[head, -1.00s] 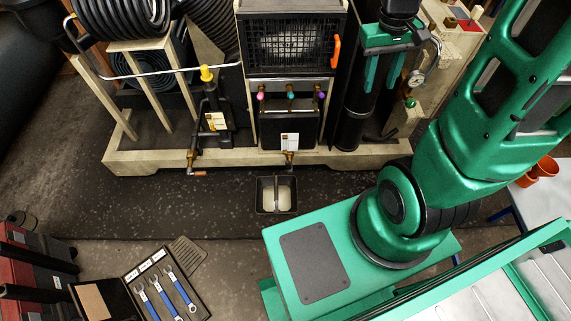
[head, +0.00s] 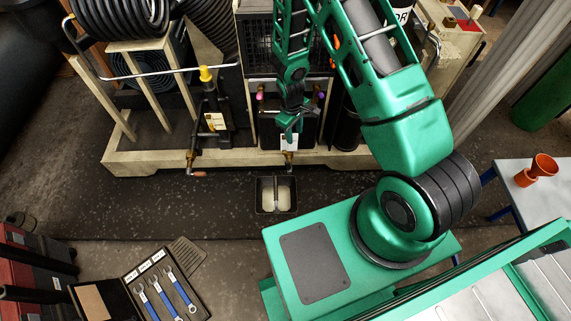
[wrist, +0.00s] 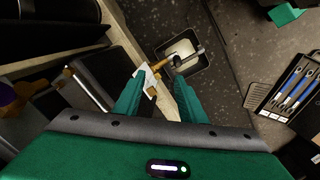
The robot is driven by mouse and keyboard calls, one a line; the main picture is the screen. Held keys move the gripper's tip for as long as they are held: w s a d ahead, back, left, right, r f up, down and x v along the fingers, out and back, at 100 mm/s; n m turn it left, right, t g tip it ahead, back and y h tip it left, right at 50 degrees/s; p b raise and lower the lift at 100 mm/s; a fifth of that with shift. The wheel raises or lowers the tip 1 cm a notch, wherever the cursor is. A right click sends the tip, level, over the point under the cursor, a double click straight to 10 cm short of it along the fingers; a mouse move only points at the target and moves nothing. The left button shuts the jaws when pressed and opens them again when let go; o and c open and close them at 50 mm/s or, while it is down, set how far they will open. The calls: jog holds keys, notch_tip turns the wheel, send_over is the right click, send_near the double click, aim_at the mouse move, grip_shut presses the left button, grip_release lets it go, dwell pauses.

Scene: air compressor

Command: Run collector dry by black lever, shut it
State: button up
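The collector, a black box (head: 268,138) under a row of coloured knobs, is partly hidden behind my arm in the head view. A brass drain valve (head: 289,157) sits at its foot, and it also shows in the wrist view (wrist: 161,75). A white tag (wrist: 145,78) hangs beside the valve. My gripper (head: 291,133) is in front of the collector, above the valve. In the wrist view its fingers (wrist: 159,84) are apart and empty, with the valve beyond and between them. I see no contact.
A black tray (head: 262,208) with pale contents stands on the floor below the valve. Another valve with a reddish lever (head: 197,173) is to the left. A wrench case (head: 160,285) lies front left. The skid's pale beam (head: 235,158) runs along the front.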

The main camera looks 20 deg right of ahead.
jog(key=n, duration=0.2)
send_over(287, 163)
notch_tip(287, 163, down, 8)
jog(key=shift+w+a+f, duration=0.1)
jog(key=shift+a+f, duration=0.05)
jog(key=f, duration=1)
jog(key=shift+w+d+f, duration=0.25)
jog(key=shift+w+d, duration=0.05)
jog(key=shift+d, duration=0.05)
grip_shut()
jog(key=shift+a+m, duration=0.1)
jog(key=shift+m, duration=0.2)
